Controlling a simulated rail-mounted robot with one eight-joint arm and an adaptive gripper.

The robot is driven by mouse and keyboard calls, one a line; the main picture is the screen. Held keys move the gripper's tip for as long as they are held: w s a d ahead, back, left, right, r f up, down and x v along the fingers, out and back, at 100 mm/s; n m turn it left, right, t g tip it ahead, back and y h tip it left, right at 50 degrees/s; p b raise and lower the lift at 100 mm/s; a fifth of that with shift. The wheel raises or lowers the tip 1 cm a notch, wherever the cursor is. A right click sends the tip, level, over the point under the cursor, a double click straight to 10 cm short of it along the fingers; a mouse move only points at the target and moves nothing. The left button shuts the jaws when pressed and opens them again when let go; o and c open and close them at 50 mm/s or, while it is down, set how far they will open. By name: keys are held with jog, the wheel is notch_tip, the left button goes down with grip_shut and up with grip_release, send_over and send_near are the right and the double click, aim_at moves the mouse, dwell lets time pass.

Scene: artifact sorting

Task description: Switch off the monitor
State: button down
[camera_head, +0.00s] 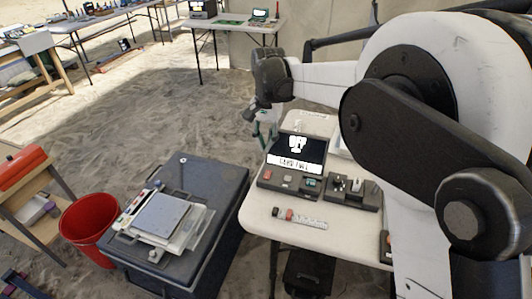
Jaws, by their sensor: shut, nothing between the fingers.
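The monitor (299,146) stands on the white table (258,222), its dark screen lit with a white figure and a bright label strip below. In front of it is a dark control panel (284,190) with several buttons, one reddish, one teal. My gripper (264,132) hangs at the far left edge of the table, to the left of the monitor and apart from it. Its fingers are small here and partly hard to make out; it is shut with nothing held. Which button is the power switch cannot be told.
A second dark panel (352,204) with knobs sits to the right. Small dark and red items and a white scale strip (309,222) lie at the table's front. A dark case (226,178) with a scale-like device stands left, beside a red bucket (88,222).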

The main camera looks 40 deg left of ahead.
jog(key=shift+s+r, duration=0.1)
jog(key=shift+r, duration=0.8)
jog(key=shift+d, duration=0.1)
jog(key=w+d+r+m+t+y, duration=0.1)
jog(key=d+r, duration=0.3)
jog(key=d, duration=0.7)
jog(key=w+d+r+t, duration=0.1)
jog(key=d+r, duration=0.4)
jog(key=d, duration=0.5)
jog(key=d+r+m+t+y, duration=0.15)
jog(key=d+r, duration=0.25)
jog(key=d, duration=0.7)
jog(key=s+d+f+t, duration=0.1)
jog(key=s+d+f, duration=0.1)
jog(key=s+d, duration=0.3)
jog(key=s+d+f+t+h, duration=0.1)
jog(key=s+d, duration=0.5)
jog(key=d, duration=0.6)
jog(key=s+d+f+t+h, duration=0.1)
jog(key=s+d+f+t, duration=0.1)
jog(key=s+d, duration=0.3)
jog(key=d+m+t, duration=0.1)
jog(key=d, duration=0.3)
jog(key=shift+s+f, duration=0.3)
